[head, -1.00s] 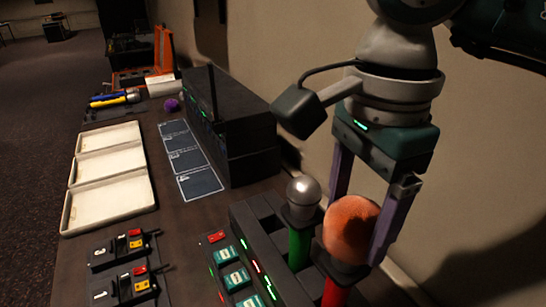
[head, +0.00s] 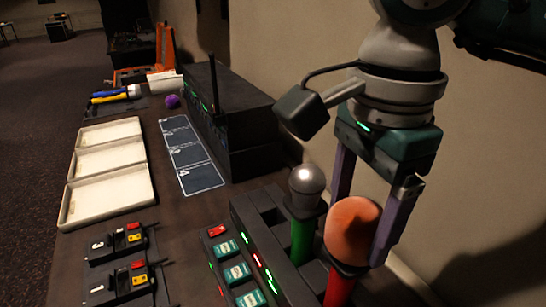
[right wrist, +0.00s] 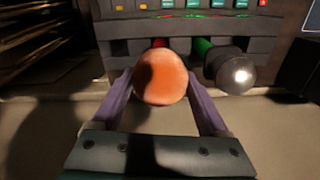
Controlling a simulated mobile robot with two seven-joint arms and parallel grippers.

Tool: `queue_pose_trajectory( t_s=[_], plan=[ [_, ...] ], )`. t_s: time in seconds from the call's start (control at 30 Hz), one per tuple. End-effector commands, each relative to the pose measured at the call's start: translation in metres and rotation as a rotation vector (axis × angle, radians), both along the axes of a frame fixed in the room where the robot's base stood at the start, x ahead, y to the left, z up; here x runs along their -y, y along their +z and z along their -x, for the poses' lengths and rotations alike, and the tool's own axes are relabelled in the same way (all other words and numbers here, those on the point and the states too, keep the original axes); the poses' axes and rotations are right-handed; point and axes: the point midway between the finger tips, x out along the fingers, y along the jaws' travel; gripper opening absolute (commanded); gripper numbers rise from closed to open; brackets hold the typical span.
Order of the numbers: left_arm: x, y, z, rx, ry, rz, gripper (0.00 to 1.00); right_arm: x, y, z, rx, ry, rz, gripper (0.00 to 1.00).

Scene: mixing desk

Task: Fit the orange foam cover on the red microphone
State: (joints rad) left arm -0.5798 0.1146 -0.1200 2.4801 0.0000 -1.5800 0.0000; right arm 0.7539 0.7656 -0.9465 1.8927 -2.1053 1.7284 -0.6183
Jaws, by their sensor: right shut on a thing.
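The orange foam cover (head: 352,230) sits over the head of the red microphone (head: 338,289), which stands upright in the dark rack at the lower right. The microphone's metal head is hidden under the foam. My right gripper (head: 362,250) reaches down from above, its purple fingers on either side of the cover and shut on it. The right wrist view shows the orange foam cover (right wrist: 161,78) between the fingers, with a bit of red handle behind it. My left gripper is not in view.
A green microphone (head: 304,238) with a bare silver head stands close beside the cover in the rack (head: 262,222). A black receiver box (head: 245,130), blue cards (head: 190,155), a three-part cream tray (head: 148,186) and a purple ball (head: 172,101) lie farther back.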

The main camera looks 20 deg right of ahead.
Motion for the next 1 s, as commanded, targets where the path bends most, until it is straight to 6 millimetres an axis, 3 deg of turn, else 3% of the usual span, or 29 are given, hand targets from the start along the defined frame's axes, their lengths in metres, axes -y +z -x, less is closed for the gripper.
queue_pose_trajectory(
  t_s=[0.37, 0.4, 0.57, 1.0],
  plan=[
    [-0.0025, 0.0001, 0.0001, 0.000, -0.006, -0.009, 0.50, 0.0001, 0.0003, 0.0000, 0.000, 0.000, 0.000, 0.27],
    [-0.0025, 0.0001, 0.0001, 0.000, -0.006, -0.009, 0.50, 0.0001, 0.0003, 0.0001, 0.000, 0.000, 0.000, 0.81],
    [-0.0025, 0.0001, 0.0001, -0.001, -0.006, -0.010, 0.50, 0.0001, 0.0002, 0.0000, 0.000, 0.000, 0.000, 0.99],
    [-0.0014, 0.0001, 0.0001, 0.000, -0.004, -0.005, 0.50, 0.0001, 0.0002, 0.0001, 0.000, 0.000, 0.000, 1.00]
  ],
)
